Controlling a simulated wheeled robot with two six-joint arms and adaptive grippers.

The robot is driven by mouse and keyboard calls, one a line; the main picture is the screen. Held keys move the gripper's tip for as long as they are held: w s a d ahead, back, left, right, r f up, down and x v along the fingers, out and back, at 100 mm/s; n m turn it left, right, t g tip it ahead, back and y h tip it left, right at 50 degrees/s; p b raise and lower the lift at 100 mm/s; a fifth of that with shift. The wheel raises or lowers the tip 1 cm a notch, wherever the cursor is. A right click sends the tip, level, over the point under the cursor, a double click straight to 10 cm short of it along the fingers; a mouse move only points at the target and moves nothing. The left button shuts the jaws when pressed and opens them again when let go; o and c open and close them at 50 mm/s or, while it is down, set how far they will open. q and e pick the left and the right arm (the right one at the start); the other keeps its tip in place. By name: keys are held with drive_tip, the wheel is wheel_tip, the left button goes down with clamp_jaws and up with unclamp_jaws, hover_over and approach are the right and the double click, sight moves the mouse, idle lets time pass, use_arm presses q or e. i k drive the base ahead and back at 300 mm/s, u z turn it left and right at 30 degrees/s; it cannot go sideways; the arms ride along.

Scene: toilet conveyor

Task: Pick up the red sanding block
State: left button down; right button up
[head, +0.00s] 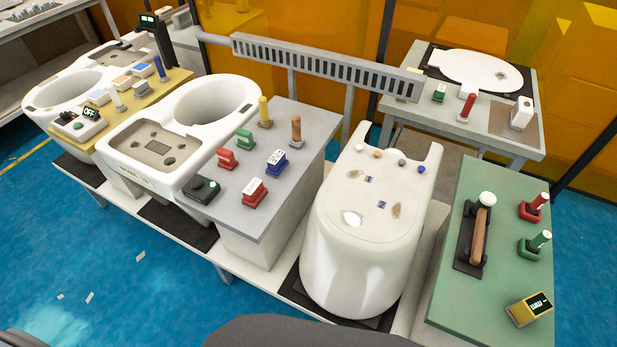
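Two red blocks sit on the grey side table left of centre. One red block (227,159) has a raised grip and lies beside a similar green block (244,140). The other red block (254,192) has a pale top and sits nearer the table's front, close to a blue block (277,162) of like shape. I cannot tell for sure which red one is the sanding block. Both are upright and uncovered. Neither of my grippers is in view.
A green table (475,309) with red and green tools stands right.

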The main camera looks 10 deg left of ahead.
sight(253, 193)
drive_tip(key=k, duration=1.2)
drive_tip(key=z, duration=0.75)
drive_tip(key=i, duration=1.1)
drive_tip(key=u, duration=0.75)
